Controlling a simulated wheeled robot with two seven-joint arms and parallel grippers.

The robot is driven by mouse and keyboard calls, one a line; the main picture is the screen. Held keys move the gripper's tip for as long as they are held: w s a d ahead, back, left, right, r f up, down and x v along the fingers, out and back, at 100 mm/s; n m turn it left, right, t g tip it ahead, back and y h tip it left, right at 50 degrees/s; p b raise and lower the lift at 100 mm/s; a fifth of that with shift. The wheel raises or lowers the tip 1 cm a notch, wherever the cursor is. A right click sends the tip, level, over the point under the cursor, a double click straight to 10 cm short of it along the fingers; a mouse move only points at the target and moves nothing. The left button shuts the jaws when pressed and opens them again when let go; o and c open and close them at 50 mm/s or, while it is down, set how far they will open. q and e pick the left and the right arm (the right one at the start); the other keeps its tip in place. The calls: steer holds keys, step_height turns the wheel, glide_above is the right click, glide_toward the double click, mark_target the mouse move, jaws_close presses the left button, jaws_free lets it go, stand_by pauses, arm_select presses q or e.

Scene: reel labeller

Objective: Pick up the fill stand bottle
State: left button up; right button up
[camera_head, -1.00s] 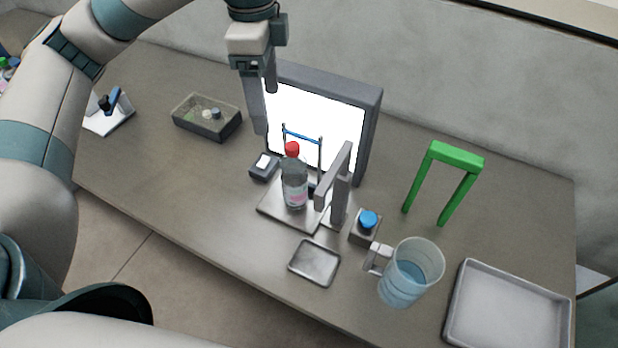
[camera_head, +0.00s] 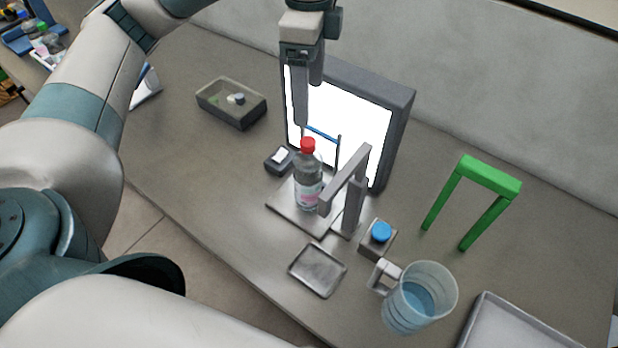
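The fill stand bottle (camera_head: 309,188) is clear with a red cap and a pinkish label. It stands upright on the metal base plate (camera_head: 287,211) of the fill stand, left of the stand's grey post (camera_head: 353,207). My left gripper (camera_head: 309,104) hangs from the top of the picture, fingers pointing down and apart, with nothing between them. In the picture its longer-looking finger ends just above the red cap, against the lit panel; the exact depth gap cannot be told. My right gripper is not in view.
A bright white panel in a grey frame (camera_head: 403,112) stands behind the bottle. A small dark device (camera_head: 279,160) is left of it. A blue-capped block (camera_head: 380,236), water jug (camera_head: 420,298), small tray (camera_head: 318,271) and green arch (camera_head: 490,176) lie to the right and front.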

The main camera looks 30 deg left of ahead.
mark_target(308, 141)
arm_select(q)
step_height(308, 141, down, 11)
steer(key=shift+s+a+r+p, duration=0.1)
steer(key=shift+r+p, duration=0.05)
steer(key=shift+p, duration=0.8)
steer(key=shift+f, duration=0.45)
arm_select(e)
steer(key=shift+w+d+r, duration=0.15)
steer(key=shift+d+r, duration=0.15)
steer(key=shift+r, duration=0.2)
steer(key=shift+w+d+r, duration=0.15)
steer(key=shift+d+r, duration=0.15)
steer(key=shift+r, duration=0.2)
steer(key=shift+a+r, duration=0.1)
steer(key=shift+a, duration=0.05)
arm_select(q)
steer(key=shift+f+p, duration=0.45)
steer(key=shift+f, duration=0.05)
step_height(308, 141, down, 3)
steer(key=shift+f+p, duration=0.1)
steer(key=shift+p, duration=0.5)
steer(key=shift+f, duration=0.5)
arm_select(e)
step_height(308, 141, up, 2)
